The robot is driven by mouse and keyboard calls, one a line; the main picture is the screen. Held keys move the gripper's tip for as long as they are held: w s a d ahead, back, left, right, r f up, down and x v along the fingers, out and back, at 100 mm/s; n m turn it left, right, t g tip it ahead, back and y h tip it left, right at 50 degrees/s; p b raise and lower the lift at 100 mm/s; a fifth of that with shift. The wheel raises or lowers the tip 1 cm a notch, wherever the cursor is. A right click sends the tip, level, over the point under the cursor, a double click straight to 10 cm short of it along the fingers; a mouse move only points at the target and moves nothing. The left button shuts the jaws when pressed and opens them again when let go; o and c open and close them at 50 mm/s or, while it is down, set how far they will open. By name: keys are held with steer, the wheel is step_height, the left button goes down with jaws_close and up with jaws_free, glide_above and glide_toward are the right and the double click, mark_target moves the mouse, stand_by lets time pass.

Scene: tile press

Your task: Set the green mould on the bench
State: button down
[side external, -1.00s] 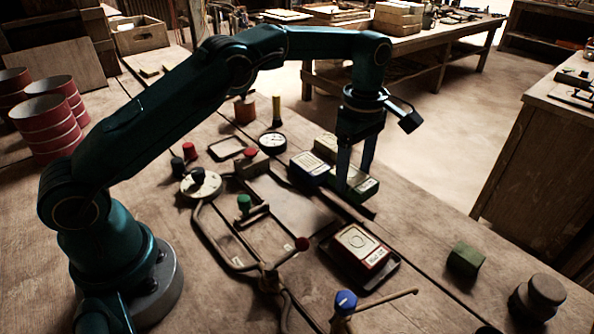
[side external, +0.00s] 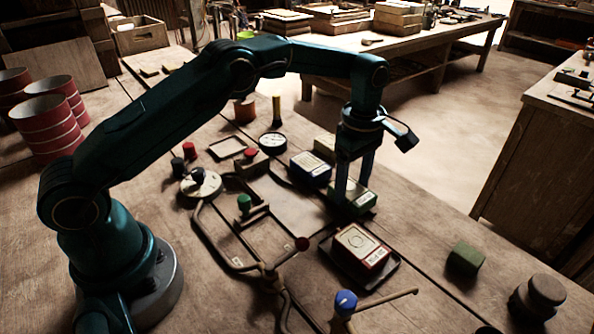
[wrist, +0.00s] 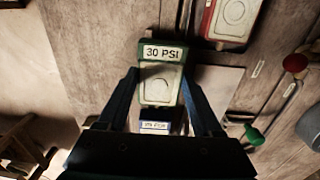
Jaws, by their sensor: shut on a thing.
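The green mould (side external: 362,203) has a pale top and is between the fingers of my gripper (side external: 352,188), which is shut on it. In the wrist view the green mould (wrist: 158,86) shows its "30 PSI" label, with a finger of my gripper (wrist: 160,92) on each side. It looks level and very low over the bench (side external: 430,230); I cannot tell whether its underside touches the wood. Its far side is partly hidden by the fingers.
A blue mould (side external: 310,168) stands just behind and left. A red mould (side external: 362,250) sits in a dark tray (side external: 390,268) in front. A green block (side external: 465,258) is at right; bench between is clear.

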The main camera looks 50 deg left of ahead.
steer(key=shift+f, duration=0.4)
jaws_free()
step_height(320, 180, up, 5)
steer(key=shift+w, duration=0.1)
steer(key=s+a+r+m+t, duration=0.1)
steer(key=s+r+m+t, duration=0.1)
steer(key=s+r, duration=0.5)
steer(key=s+a+r+m+t, duration=0.2)
steer(key=r, duration=0.8)
steer(key=s+f+m, duration=0.4)
steer(key=s+m, duration=0.3)
steer(key=s+a+f+m+t, duration=0.1)
steer(key=s+f+m, duration=0.3)
steer(key=s+m, duration=0.3)
steer(key=shift+s+f+t, duration=0.15)
steer(key=shift+s+t, duration=0.15)
